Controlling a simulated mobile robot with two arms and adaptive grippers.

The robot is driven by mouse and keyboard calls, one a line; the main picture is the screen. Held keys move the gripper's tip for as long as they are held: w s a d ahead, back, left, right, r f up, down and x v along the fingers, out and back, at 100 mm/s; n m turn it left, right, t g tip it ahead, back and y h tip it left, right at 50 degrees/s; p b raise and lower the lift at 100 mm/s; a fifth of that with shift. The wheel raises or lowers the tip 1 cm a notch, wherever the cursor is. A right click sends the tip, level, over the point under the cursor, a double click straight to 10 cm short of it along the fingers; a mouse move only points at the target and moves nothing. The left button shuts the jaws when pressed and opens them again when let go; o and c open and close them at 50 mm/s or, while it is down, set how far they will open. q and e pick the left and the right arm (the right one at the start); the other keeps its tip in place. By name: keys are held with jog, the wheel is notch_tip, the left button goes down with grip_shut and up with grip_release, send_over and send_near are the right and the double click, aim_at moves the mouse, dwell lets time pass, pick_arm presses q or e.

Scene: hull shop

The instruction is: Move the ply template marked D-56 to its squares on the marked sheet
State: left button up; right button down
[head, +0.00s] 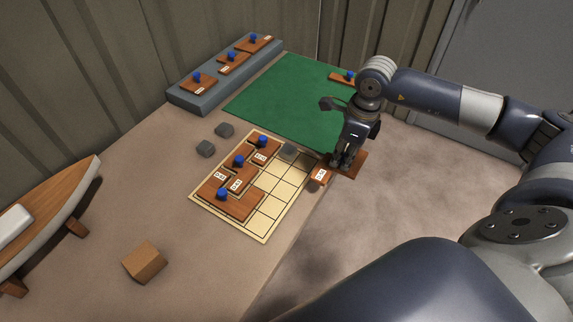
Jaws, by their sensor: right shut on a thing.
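My right gripper (343,162) is shut on a brown ply template (353,166), over the right edge of the marked sheet's area. A white label shows at the template's left end, but it is too small to read surely. Part of the template is hidden behind the fingers. The marked sheet (288,202) is pale yellow with a grid of squares. Several brown templates with blue knobs and white labels, one of them at the front left (235,205), lie on its left part. Squares on its right part are bare. My left gripper is not in view.
A grey shelf (205,98) holds three templates. Another template (341,77) lies by the green mat (285,95). A wooden block (144,262) and boat model (45,220) are left.

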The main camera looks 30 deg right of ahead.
jog(key=w+a+p, duration=0.1)
jog(key=w+a, duration=0.1)
jog(key=a, duration=0.1)
jog(key=w+a+p, duration=0.1)
jog(key=w+a, duration=0.2)
jog(key=a, duration=0.1)
jog(key=w+a+f+p, duration=0.1)
jog(key=w+a+p, duration=0.1)
jog(key=w+a, duration=0.1)
jog(key=shift+w+a, duration=0.25)
jog(key=shift+a, duration=0.3)
jog(key=shift+a+f, duration=0.15)
jog(key=shift+f, duration=0.05)
notch_tip(320, 180, down, 3)
jog(key=shift+r+p, duration=0.1)
jog(key=shift+p, duration=0.65)
jog(key=shift+f, duration=0.45)
jog(key=c, duration=1.5)
grip_release()
jog(key=shift+o, duration=0.2)
